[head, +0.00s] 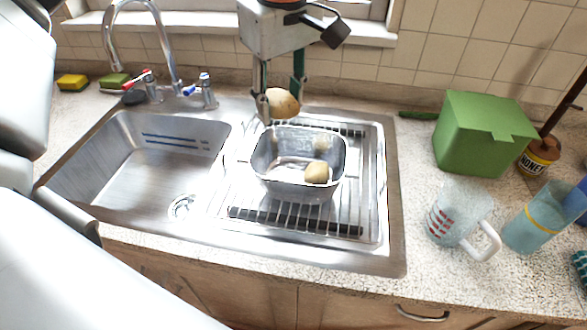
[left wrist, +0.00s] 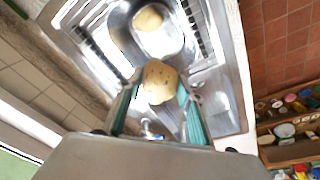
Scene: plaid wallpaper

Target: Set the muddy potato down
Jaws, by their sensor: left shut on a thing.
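My left gripper (head: 281,98) comes down from the top of the head view and is shut on a brown speckled potato (head: 284,106). In the left wrist view the potato (left wrist: 160,82) sits between the two green-sided fingers. It is held in the air above the back part of a clear or shiny rectangular tub (head: 272,180). Another potato (head: 317,173) lies inside the tub; it also shows in the left wrist view (left wrist: 148,18). The tub stands on the sink's ribbed drainer. My right gripper is not in view.
The empty sink basin (head: 140,165) is left of the drainer, with a tap (head: 165,50) behind it. On the right counter stand a green box (head: 482,133), a measuring jug (head: 455,215) and a blue cup (head: 540,215). Sponges (head: 72,82) lie at the back left.

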